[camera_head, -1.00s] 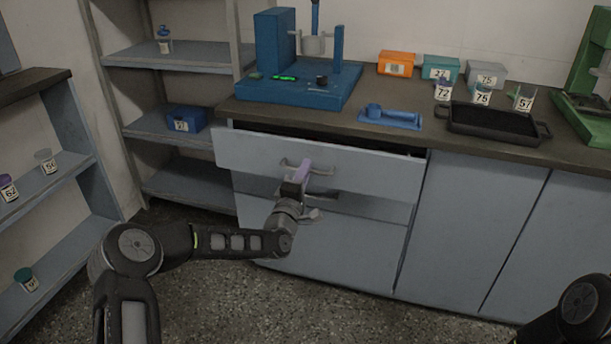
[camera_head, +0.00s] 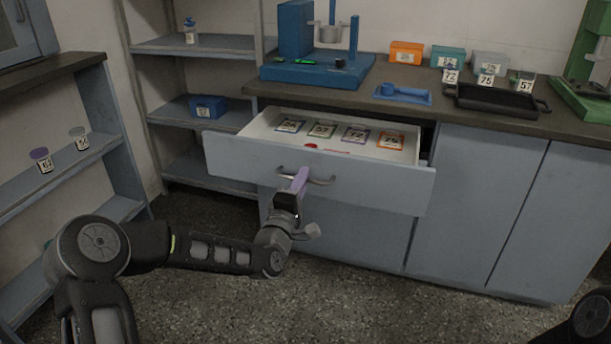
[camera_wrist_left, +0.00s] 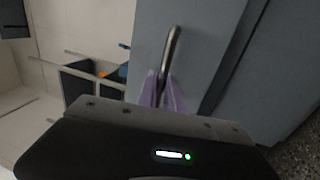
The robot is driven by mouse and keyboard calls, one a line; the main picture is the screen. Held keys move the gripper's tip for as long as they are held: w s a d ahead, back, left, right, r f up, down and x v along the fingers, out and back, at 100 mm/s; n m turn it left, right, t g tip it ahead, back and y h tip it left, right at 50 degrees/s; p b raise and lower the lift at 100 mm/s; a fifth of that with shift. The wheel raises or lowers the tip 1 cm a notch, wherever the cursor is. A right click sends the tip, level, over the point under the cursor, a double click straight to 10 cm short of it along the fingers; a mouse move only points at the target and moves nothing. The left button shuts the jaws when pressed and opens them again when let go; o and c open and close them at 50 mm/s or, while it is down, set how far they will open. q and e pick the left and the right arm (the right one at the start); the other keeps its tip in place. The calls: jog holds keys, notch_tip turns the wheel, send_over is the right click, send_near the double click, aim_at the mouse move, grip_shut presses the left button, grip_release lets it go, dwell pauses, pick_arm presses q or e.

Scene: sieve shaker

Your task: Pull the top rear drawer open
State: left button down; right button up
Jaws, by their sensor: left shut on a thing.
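The top drawer (camera_head: 230,156) under the dark worktop is pulled well out, with its white interior in view. Several numbered cards (camera_head: 322,130) and a small red item (camera_head: 311,146) lie inside it. Its bar handle (camera_head: 321,182) is on the grey front. My left gripper (camera_head: 300,180), with purple fingertips, is shut on this handle. In the left wrist view the handle (camera_wrist_left: 172,50) runs between the purple fingers (camera_wrist_left: 162,92). My right gripper is out of view; only part of my right arm shows at the lower right corner.
On the worktop (camera_head: 440,115) stand a blue shaker (camera_head: 300,74), a blue scoop-like part (camera_head: 402,94), a black tray (camera_head: 495,103), several labelled boxes and jars, and a green machine (camera_head: 590,70). Shelves stand at left. The speckled floor before the cabinet is clear.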

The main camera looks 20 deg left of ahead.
pick_arm(q)
jog(key=shift+s, duration=0.15)
jog(key=c, duration=1.8)
grip_release()
jog(key=shift+o, duration=0.2)
jog(key=p+v, duration=0.1)
jog(key=v, duration=0.6)
jog(key=shift+s, duration=0.4)
jog(key=shift+f, duration=0.15)
